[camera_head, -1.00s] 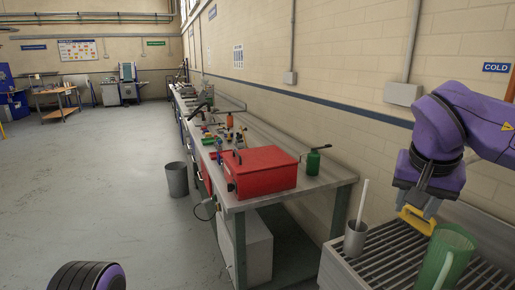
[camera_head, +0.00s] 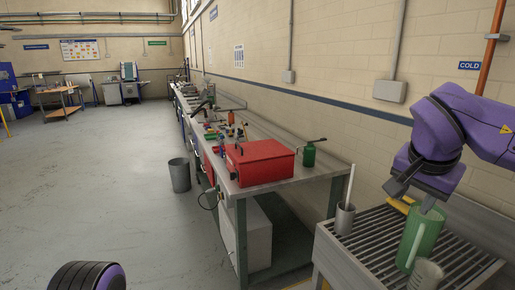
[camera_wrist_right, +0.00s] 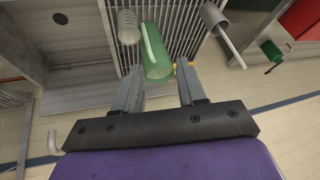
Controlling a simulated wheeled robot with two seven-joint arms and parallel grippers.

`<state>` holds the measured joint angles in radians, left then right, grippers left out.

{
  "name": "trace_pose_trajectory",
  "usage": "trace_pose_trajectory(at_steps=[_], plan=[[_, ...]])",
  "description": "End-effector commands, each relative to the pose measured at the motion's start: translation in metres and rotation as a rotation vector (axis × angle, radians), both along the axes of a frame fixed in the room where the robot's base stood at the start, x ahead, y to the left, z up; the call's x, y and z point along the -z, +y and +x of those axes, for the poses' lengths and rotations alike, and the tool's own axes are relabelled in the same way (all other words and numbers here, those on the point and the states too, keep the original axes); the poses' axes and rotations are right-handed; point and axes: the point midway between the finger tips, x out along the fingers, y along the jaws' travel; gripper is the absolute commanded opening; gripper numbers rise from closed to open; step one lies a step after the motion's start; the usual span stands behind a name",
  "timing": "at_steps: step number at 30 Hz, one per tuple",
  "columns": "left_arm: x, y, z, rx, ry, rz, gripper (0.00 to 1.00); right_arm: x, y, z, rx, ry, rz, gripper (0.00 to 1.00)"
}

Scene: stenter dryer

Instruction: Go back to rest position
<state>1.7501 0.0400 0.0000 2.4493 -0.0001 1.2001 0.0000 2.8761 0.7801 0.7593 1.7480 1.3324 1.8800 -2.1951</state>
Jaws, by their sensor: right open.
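My right gripper (camera_head: 410,203) is open over the slatted drying rack (camera_head: 372,248), at the right of the head view. In the right wrist view its two fingers (camera_wrist_right: 160,65) stand apart with nothing held between them. A green translucent jug (camera_head: 420,238) with a handle stands on the rack, just beyond the fingertips in the wrist view (camera_wrist_right: 155,58). A small yellow piece (camera_head: 398,206) shows partly near the fingertips; most of it is hidden.
A grey cup with a white stick (camera_head: 345,218) and a clear cup (camera_head: 427,275) stand beside the jug. A workbench with a red toolbox (camera_head: 259,161) and a green oil can (camera_head: 309,155) is left of the rack.

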Motion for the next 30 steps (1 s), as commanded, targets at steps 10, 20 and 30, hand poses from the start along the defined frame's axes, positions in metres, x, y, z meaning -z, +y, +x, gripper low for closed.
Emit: trace_pose_trajectory(at_steps=[10,20,30], plan=[[0.000,0.000,0.000,0.000,0.001,-0.001,1.00,0.021,-0.020,0.040,0.378,-0.384,-0.053,0.41],[0.002,0.000,0.000,0.000,0.001,-0.001,1.00,0.268,0.012,0.049,0.254,-0.627,-0.089,0.41],[0.003,0.000,0.000,0.000,0.001,-0.001,1.00,0.489,0.019,-0.154,-0.136,-0.097,-0.059,0.41]])
